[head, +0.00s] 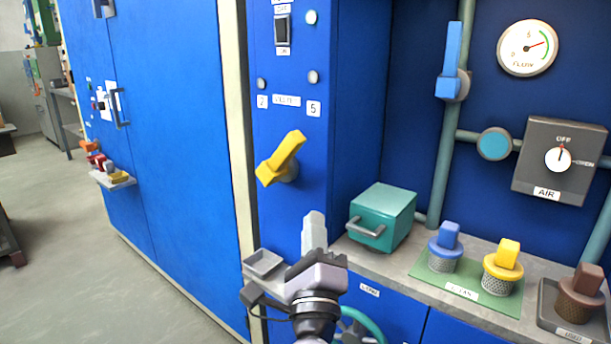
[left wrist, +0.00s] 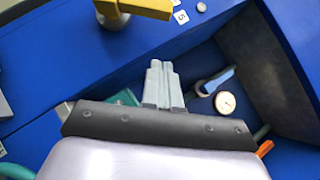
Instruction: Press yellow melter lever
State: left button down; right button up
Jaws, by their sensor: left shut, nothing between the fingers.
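The yellow melter lever (head: 281,160) is on the blue cabinet front, tilted with its upper end to the right, between the labels 2 and 5. It also shows at the top of the left wrist view (left wrist: 140,8). My left gripper (head: 314,218) is below and slightly right of the lever, apart from it, with its fingers pointing up. In the left wrist view the fingers (left wrist: 160,66) are together with nothing between them. My right gripper is in neither view.
A teal box with a handle (head: 385,215) stands on the grey shelf just right of my gripper. Blue, yellow and brown-topped filters (head: 503,270) stand farther right. A blue valve lever (head: 453,60), a gauge (head: 527,48) and an AIR switch box (head: 559,160) are on the back wall.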

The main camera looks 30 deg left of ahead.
pick_arm(q)
jog(key=shift+r, duration=0.1)
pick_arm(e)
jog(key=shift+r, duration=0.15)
pick_arm(q)
jog(key=shift+a, duration=0.1)
jog(key=p, duration=0.3)
send_near(300, 145)
jog(key=w+x, duration=0.1)
jog(key=x, duration=0.4)
jog(key=shift+s, duration=0.15)
jog(key=shift+a+r, duration=0.1)
jog(key=shift+a, duration=0.15)
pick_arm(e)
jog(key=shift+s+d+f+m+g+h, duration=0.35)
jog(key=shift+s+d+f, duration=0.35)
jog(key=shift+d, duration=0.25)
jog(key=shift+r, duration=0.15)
